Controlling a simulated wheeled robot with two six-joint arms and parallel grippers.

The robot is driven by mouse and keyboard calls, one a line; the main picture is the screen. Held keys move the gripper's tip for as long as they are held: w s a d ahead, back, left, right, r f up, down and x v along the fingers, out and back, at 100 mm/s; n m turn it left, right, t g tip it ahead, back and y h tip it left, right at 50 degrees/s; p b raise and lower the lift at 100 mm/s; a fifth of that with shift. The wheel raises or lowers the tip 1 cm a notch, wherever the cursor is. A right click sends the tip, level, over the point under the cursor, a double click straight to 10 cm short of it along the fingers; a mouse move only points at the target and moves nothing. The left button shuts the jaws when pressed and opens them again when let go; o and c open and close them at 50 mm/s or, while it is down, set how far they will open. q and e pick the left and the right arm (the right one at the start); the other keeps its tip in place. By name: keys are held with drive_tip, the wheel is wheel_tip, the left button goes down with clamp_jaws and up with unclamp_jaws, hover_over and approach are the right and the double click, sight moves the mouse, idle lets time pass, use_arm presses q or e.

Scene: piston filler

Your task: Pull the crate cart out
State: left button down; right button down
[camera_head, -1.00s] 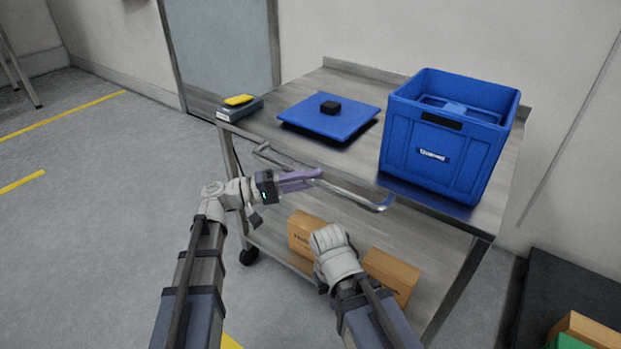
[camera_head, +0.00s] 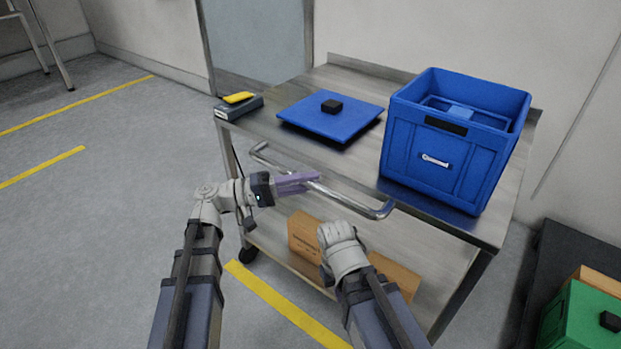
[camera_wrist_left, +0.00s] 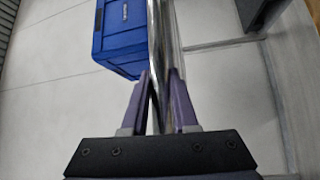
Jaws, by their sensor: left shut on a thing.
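The crate cart (camera_head: 345,158) is a grey metal two-shelf cart with a bent tube handle (camera_head: 352,200) along its near side. My left gripper (camera_head: 314,180) is at the middle of the handle. In the left wrist view the purple fingers (camera_wrist_left: 160,88) are on both sides of the handle tube (camera_wrist_left: 155,60), shut on it. A blue crate (camera_head: 455,140) stands on the right of the cart's top; it also shows in the left wrist view (camera_wrist_left: 122,35). My right arm reaches in below the handle, in front of the lower shelf; its fingers are hidden.
A blue lid (camera_head: 310,112) with a black block and a grey box (camera_head: 238,110) with a yellow item lie on the top. Cardboard boxes (camera_head: 305,233) sit on the lower shelf. A green box (camera_head: 580,320) is at the lower right. The floor at left is clear, with yellow lines.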

use_arm(q)
drive_tip(key=shift+s+a, duration=0.3)
drive_tip(key=shift+s, duration=0.15)
drive_tip(key=c, duration=0.7)
unclamp_jaws()
drive_tip(key=a, duration=0.5)
drive_tip(key=s+a+f+b, duration=0.1)
drive_tip(key=a, duration=0.1)
drive_tip(key=shift+a, duration=0.3)
